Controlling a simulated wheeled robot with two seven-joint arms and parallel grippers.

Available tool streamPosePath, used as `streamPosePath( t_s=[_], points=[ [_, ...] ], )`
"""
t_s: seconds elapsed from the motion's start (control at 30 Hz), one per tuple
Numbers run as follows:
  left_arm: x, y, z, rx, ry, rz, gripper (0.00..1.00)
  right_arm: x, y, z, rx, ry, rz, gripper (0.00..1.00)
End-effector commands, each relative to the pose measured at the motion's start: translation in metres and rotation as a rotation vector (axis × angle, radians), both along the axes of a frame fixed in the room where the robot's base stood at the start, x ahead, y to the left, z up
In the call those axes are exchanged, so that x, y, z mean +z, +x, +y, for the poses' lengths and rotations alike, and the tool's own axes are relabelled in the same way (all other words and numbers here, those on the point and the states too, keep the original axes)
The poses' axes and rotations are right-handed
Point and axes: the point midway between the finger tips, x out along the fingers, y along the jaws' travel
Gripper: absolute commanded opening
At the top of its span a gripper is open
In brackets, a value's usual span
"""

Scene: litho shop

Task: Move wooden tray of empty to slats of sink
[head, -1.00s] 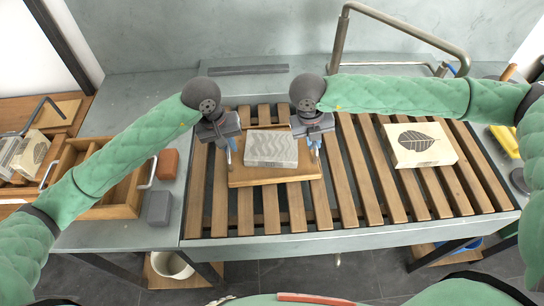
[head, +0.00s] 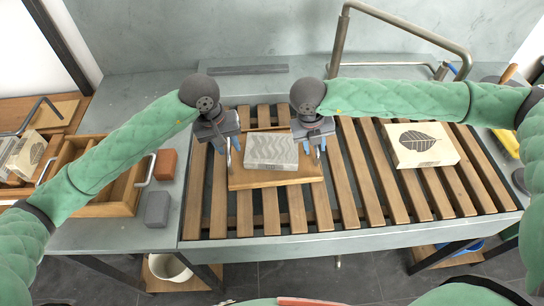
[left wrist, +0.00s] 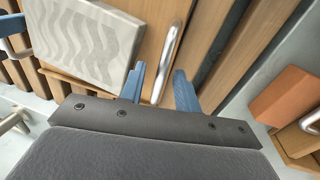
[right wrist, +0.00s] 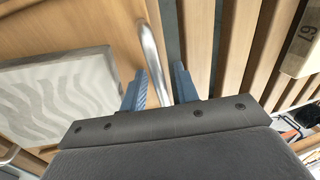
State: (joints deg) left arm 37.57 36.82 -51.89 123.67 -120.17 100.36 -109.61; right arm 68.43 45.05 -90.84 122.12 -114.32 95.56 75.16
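The wooden tray (head: 245,180) lies flat on the wooden slats (head: 350,160) of the sink, left of its middle. A grey stone block with a wavy pattern (head: 270,150) rests on the tray, so the tray is not empty. My left gripper (head: 233,150) is at the tray's left handle; in the left wrist view the handle (left wrist: 170,50) stands between its spread blue fingers. My right gripper (head: 316,146) is at the right handle; in the right wrist view that handle (right wrist: 152,55) stands between its spread fingers. Both grippers are open.
A pale block with a leaf picture (head: 420,143) lies on the slats to the right. A wooden box with handles (head: 120,205), a brown block (head: 166,164) and a grey block (head: 158,208) stand left of the slats. A metal faucet (head: 340,40) rises behind. Slats between tray and leaf block are bare.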

Motion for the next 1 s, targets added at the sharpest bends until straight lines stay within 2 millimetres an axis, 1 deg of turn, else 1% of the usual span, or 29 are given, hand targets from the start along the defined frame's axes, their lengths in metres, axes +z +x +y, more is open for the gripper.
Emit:
streamPosePath(
  t_s=[0.03,0.1,0.3,0.5,0.63,0.77,0.87,1.0],
  points=[
    [0.01,0.002,0.002,0.001,0.001,-0.007,0.32,-0.001,0.001,0.0,-0.002,0.0,-0.002,0.32],
    [0.022,0.002,0.005,0.003,0.004,-0.01,0.32,0.0,0.001,0.0,-0.002,0.0,-0.001,0.32],
    [0.051,0.001,0.01,0.005,0.008,-0.017,0.32,0.002,0.0,0.0,-0.001,0.0,-0.001,0.32],
    [0.066,0.001,0.013,0.008,0.009,-0.019,0.32,0.003,0.001,0.0,-0.001,0.0,-0.001,0.32],
    [0.069,0.001,0.013,0.009,0.01,-0.019,0.32,0.007,0.001,0.001,-0.001,0.0,-0.002,0.32],
    [0.07,0.001,0.014,0.009,0.01,-0.019,0.32,0.02,0.001,0.004,-0.001,0.001,-0.004,0.32],
    [0.07,0.001,0.014,0.009,0.01,-0.02,0.32,0.037,0.001,0.007,0.0,0.001,-0.003,0.32],
    [0.07,0.001,0.014,0.009,0.01,-0.02,0.32,0.064,0.001,0.013,0.001,0.002,-0.004,0.32]
  ],
)
